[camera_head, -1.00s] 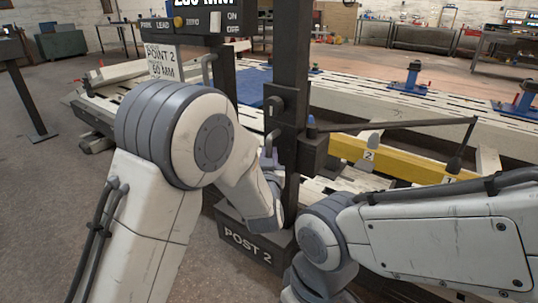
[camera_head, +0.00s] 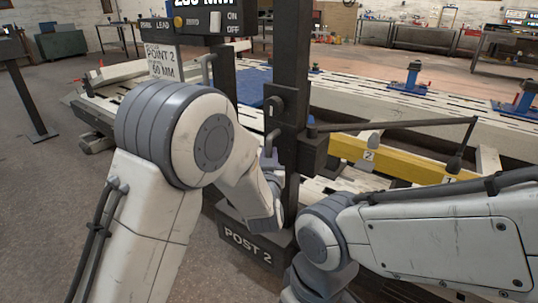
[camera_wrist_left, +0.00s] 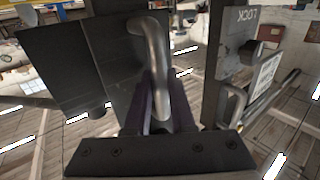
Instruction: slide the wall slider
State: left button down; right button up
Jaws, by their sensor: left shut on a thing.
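The slider is a dark block (camera_head: 312,152) on the tall black post (camera_head: 291,60) marked POST 2 at its foot. A bent metal handle (camera_wrist_left: 163,65) stands out from a dark block (camera_wrist_left: 120,75) in the left wrist view. My left gripper (camera_wrist_left: 160,105) is shut on this handle, one finger on each side of it. In the head view, my left gripper (camera_head: 268,160) is beside the post, just left of the slider block, and partly hidden by my forearm. My right arm comes in from the right; its gripper is not visible.
A thin dark arm (camera_head: 400,125) reaches right from the slider block over a yellow beam (camera_head: 400,162) and the frame bench. A plate marked LOCK (camera_wrist_left: 238,50) with its own handle stands right of my gripper. A control box (camera_head: 200,22) hangs above my left arm.

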aim_at(269, 136)
pick_arm(q)
notch_tip(269, 136, up, 11)
jog(key=p, duration=0.7)
jog(key=shift+f, duration=0.15)
jog(key=c, duration=1)
grip_release()
jog(key=shift+f, duration=0.1)
jog(key=shift+c, duration=0.2)
jog(key=s, duration=1)
jog(key=shift+s+a+p, duration=0.2)
jog(key=shift+s+p, duration=0.05)
jog(key=shift+p, duration=0.2)
